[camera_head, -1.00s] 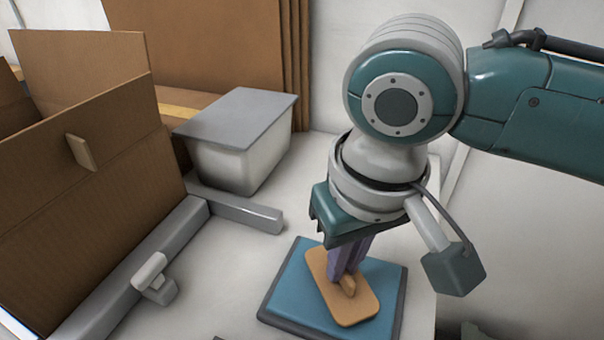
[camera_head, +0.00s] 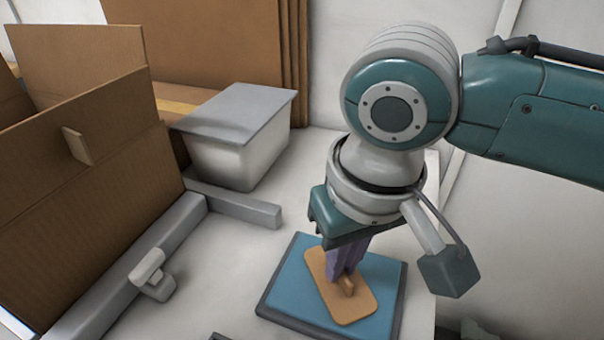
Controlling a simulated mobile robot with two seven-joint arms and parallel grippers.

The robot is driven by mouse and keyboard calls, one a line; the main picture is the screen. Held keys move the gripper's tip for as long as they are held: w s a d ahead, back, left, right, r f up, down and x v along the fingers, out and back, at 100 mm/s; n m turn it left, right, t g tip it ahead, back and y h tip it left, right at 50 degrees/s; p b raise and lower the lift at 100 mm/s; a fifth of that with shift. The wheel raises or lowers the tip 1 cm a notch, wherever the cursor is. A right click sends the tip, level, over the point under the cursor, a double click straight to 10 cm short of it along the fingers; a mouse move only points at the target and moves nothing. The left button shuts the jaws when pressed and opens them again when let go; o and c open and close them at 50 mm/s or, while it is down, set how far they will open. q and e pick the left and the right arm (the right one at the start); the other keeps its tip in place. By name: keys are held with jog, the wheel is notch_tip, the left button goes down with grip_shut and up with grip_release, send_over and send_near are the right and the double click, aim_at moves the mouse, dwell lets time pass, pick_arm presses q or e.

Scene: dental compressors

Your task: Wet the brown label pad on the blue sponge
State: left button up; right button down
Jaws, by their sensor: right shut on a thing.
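The brown label pad (camera_head: 356,306) is a flat tan plate with rounded corners and a small raised grip in its middle. It lies flat over the blue sponge (camera_head: 290,289), which sits in a dark-edged tray at the front of the table. Whether the pad presses on the sponge or hovers just above it, I cannot tell. My right gripper (camera_head: 347,278) points down from above, its purple fingers shut on the pad's grip. The gripper hides part of the pad and of the sponge's far side. My left gripper is not in view.
An open cardboard box (camera_head: 95,185) stands at the left, by a grey rail (camera_head: 130,262) with a white clamp (camera_head: 150,272). A white bin with a grey lid (camera_head: 238,115) stands behind. Cardboard sheets (camera_head: 205,50) lean at the back. Bare white table (camera_head: 235,250) lies left of the sponge.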

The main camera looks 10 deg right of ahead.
dwell(0.4)
jog(key=shift+p, duration=0.35)
dwell(0.6)
jog(key=shift+f, duration=0.1)
dwell(0.6)
notch_tip(320, 180, up, 7)
jog(key=p, duration=0.9)
dwell(0.6)
